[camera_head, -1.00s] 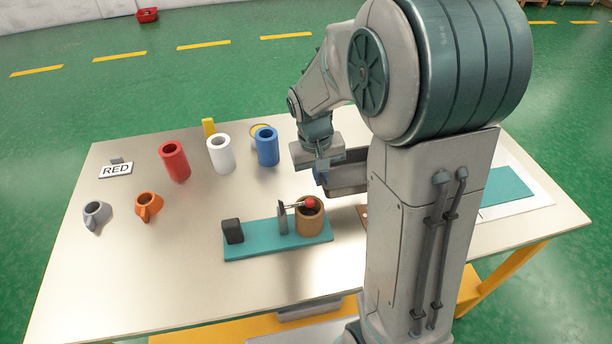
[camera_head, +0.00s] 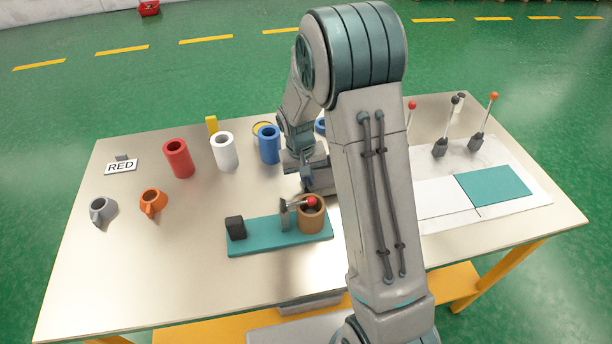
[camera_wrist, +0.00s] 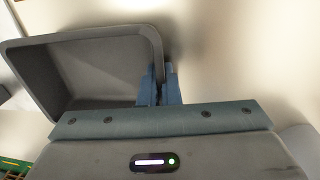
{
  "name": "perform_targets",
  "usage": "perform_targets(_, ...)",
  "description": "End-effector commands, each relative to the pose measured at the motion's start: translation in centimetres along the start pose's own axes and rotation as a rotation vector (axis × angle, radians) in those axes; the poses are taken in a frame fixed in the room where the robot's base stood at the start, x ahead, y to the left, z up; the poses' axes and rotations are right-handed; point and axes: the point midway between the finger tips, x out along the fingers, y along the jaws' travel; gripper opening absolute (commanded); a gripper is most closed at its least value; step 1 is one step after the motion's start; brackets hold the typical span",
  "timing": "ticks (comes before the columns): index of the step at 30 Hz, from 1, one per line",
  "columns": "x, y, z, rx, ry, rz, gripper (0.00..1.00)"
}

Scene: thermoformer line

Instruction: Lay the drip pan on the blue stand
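The drip pan is a dark grey shallow tray (camera_wrist: 95,75). In the wrist view its right-hand wall is between the blue fingers of my gripper (camera_wrist: 160,88), which is shut on it. In the head view my gripper (camera_head: 306,181) is near the table's middle, with the pan (camera_head: 321,183) partly hidden behind my arm. An upright blue hollow cylinder (camera_head: 269,150) stands to the left of my gripper. A blue rounded piece (camera_head: 320,125) shows behind my arm, mostly hidden. I cannot tell which is the blue stand.
White (camera_head: 224,155) and red (camera_head: 178,162) cylinders stand left of the blue one. A teal base (camera_head: 260,239) with a brown cup (camera_head: 312,218) lies in front. Grey (camera_head: 103,211) and orange (camera_head: 153,203) pieces lie left. Levers (camera_head: 440,147) and a teal sheet (camera_head: 495,185) are right.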

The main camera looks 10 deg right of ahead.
Motion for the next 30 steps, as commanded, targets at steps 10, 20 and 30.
perform_targets(10,0.3,0.0,0.0,0.000,0.000,0.000,0.14)
perform_targets(20,0.2,0.0,0.0,0.000,0.000,0.000,0.25)
perform_targets(30,-4.5,0.0,-0.1,-0.001,0.006,-0.001,0.25)
